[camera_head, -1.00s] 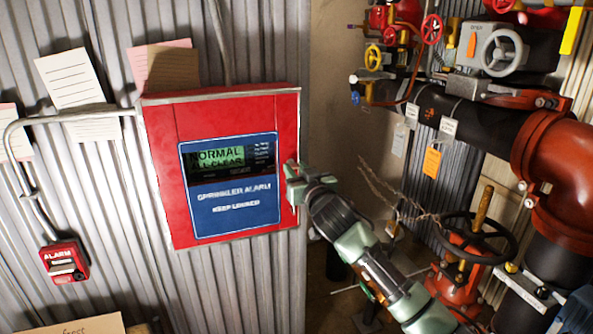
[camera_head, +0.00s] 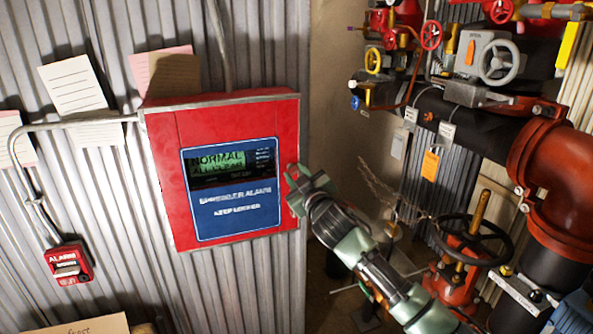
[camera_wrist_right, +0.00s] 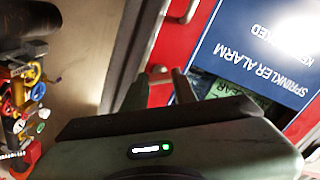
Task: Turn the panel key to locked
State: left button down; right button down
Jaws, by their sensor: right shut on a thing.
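The red alarm panel (camera_head: 163,150) hangs on the corrugated wall, with a blue face (camera_head: 230,215) marked "SPRINKLER ALARM" and "KEEP LOCKED". Its green screen (camera_head: 218,160) reads "NORMAL". My right gripper (camera_head: 295,186) is at the panel's right edge, tilted, and shut on the panel key; its fingers hide the key. In the right wrist view the gripper (camera_wrist_right: 160,84) reaches toward the panel's side, and the panel's red front (camera_wrist_right: 182,38) and blue face (camera_wrist_right: 262,60) appear upside down. My left gripper is not in view.
A red alarm box (camera_head: 68,263) is at the lower left, with a grey conduit (camera_head: 85,122) running to the panel. Paper notes (camera_head: 75,85) are on the wall. Pipes, valves and a black handwheel (camera_head: 470,240) crowd the right side, near my right arm.

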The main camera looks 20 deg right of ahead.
jog(key=n+p, duration=0.2)
jog(key=n, duration=0.4)
jog(key=shift+r+n+p, duration=0.1)
jog(key=shift+n+p, duration=0.2)
jog(key=shift+p, duration=0.1)
jog(key=n+p, duration=0.2)
jog(key=n, duration=0.3)
dwell(0.3)
jog(key=c, duration=1.1)
grip_release()
jog(key=shift+s, duration=0.15)
jog(key=shift+s+d+b, duration=0.1)
jog(key=shift+s+b, duration=0.95)
jog(key=shift+s, duration=2.7)
